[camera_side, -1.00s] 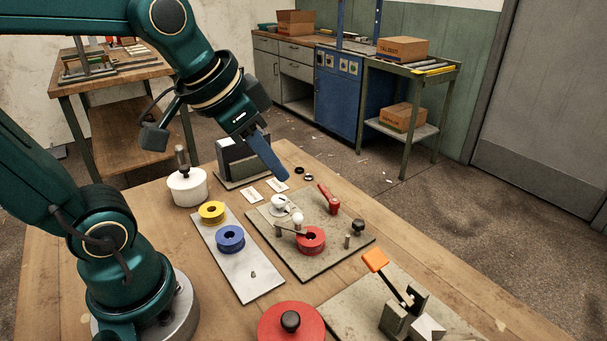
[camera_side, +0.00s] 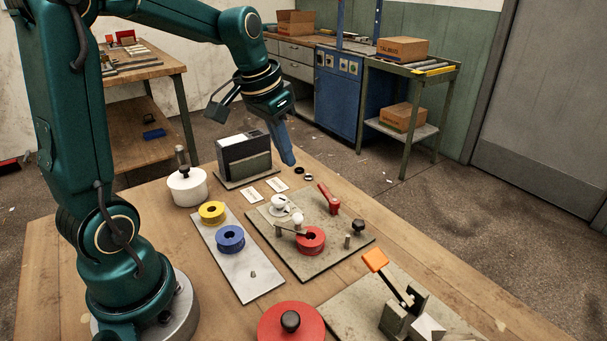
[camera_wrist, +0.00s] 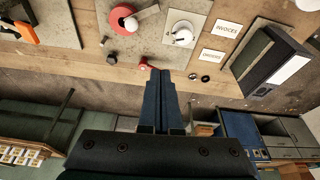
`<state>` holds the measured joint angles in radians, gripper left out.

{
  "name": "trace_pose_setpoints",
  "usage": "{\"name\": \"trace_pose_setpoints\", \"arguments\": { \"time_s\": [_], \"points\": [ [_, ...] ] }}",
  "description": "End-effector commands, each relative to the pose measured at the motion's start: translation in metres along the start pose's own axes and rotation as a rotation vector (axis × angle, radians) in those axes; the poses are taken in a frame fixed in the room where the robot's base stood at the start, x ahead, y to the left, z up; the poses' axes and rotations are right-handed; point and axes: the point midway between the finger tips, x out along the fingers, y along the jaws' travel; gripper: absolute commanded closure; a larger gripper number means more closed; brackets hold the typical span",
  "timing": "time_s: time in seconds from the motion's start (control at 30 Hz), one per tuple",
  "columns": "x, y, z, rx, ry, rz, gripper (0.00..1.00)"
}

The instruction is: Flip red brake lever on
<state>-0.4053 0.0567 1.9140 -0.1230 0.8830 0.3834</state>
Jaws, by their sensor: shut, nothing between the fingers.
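The red brake lever (camera_side: 329,199) stands at the back right edge of the grey feeder board (camera_side: 318,262), leaning up and to the left in the side view. In the wrist view the lever (camera_wrist: 145,64) shows as a small red end just beyond my fingertips. My gripper (camera_side: 289,162) is shut and empty, with its blue fingers pointing down. It hangs above and behind the lever, near the table's back edge, apart from it. The fingers also show in the wrist view (camera_wrist: 158,74).
A red spool (camera_side: 311,239) and a white knob (camera_side: 279,203) sit on the board. An orange-handled clamp (camera_side: 376,260) stands front right. A black-and-grey box (camera_side: 244,158) stands back left. Two small rings (camera_side: 304,173) and paper labels lie behind the board.

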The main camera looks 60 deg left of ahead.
Motion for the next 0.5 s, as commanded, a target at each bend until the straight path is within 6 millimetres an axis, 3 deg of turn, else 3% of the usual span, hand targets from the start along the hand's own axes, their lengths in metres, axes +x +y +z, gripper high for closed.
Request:
{"name": "trace_pose_setpoints", "arguments": {
  "time_s": [0.23,0.5],
  "points": [
    [0.017,0.001,0.001,0.0,-0.006,0.002,1.0],
    [0.069,0.001,0.002,0.001,-0.007,0.003,1.0]
  ]
}}
